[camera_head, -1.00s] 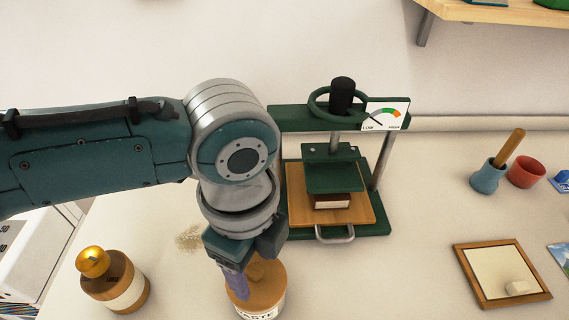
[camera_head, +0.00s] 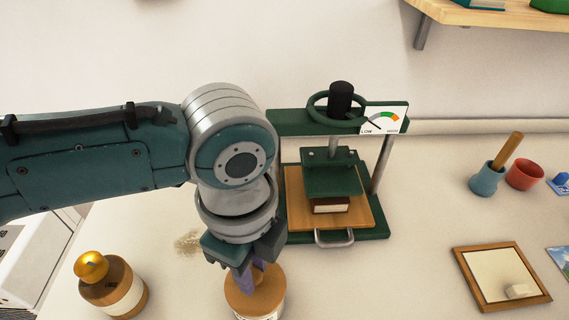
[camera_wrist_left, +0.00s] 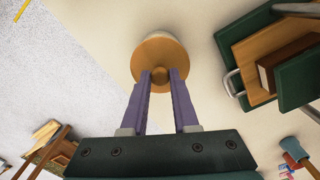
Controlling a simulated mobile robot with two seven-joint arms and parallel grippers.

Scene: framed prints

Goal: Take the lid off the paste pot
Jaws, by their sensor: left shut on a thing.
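The paste pot (camera_head: 270,312) is a pale round pot at the bottom of the head view, partly cut off by the frame edge. Its round wooden lid (camera_head: 268,298) sits on top; I see no clear gap between them. It also shows in the left wrist view, with the lid (camera_wrist_left: 147,52) over the pale pot body (camera_wrist_left: 163,37). My left gripper (camera_wrist_left: 159,76) comes from above, with its purple fingers shut on the lid's small wooden knob (camera_wrist_left: 158,73). The fingers partly cover the lid in the head view. My right gripper is in neither view.
A green press (camera_head: 380,233) with a book in it stands close behind right of the pot. A wooden jar with a gold knob (camera_head: 110,290) stands left. A blue cup (camera_head: 486,181), red cup (camera_head: 525,176) and framed board (camera_head: 500,275) are right. Table between is clear.

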